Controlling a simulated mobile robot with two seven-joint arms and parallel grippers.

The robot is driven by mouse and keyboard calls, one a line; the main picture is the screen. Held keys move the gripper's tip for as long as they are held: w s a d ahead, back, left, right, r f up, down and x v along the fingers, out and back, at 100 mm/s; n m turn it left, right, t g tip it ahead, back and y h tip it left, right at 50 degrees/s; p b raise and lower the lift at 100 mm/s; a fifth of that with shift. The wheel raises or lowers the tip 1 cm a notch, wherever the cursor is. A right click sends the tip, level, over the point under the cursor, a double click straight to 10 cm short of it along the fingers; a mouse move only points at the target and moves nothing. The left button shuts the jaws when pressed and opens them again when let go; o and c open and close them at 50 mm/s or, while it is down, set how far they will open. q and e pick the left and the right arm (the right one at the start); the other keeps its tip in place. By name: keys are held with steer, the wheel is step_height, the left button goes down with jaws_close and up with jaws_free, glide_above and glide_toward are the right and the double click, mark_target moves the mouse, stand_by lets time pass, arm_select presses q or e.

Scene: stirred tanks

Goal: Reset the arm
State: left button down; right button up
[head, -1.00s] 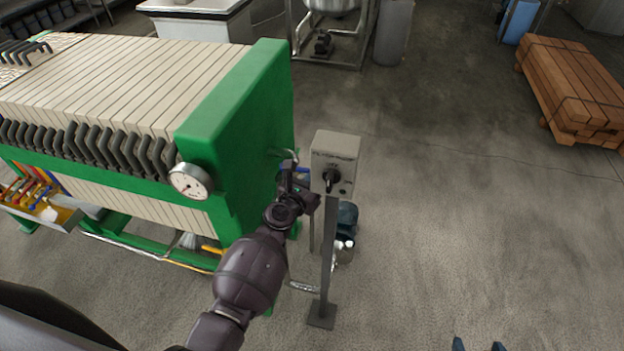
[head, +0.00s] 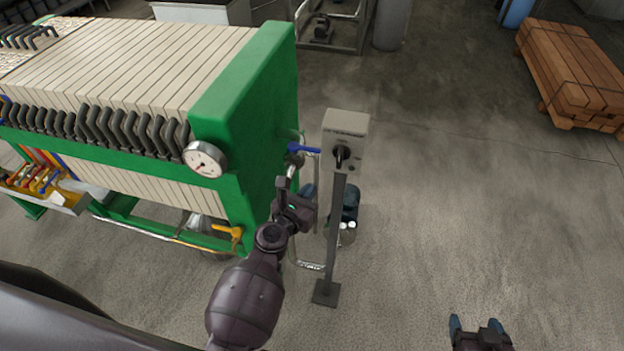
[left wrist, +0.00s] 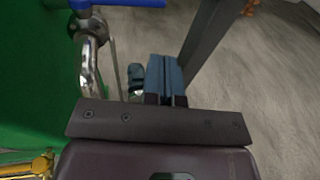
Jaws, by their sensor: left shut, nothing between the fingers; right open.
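My left gripper (head: 308,191) is shut and empty. It is at the end of my raised left arm, in front of the green end plate and left of the post in the head view. In the left wrist view its blue fingers (left wrist: 165,76) are pressed together with nothing between them. My right gripper (head: 478,326) is open and empty over bare floor at the lower right of the head view. A grey control box (head: 345,127) with a black rotary knob (head: 342,156) stands on a post above and right of my left gripper.
A green filter press (head: 235,110) with a round gauge (head: 205,160) fills the left. A blue valve handle (head: 303,149) and a yellow one (head: 229,231) stick out from it. A pump (head: 347,210) sits behind the post (head: 332,235). Lumber (head: 575,75) lies far right; the floor between is clear.

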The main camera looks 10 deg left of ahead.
arm_select(q)
steer(key=shift+s+r, duration=0.1)
steer(key=shift+s, duration=0.9)
steer(key=s+a+f+m+g+y, duration=0.2)
steer(key=s+a+m, duration=0.6)
steer(key=m, duration=0.9)
steer(key=s+a+f+m+g+y, duration=0.2)
steer(key=s+a+m, duration=0.6)
steer(key=s+m, duration=0.4)
steer(key=f+m, duration=0.1)
steer(key=m, duration=0.3)
steer(key=shift+f+m+y, duration=0.15)
steer(key=shift+m+y, duration=0.25)
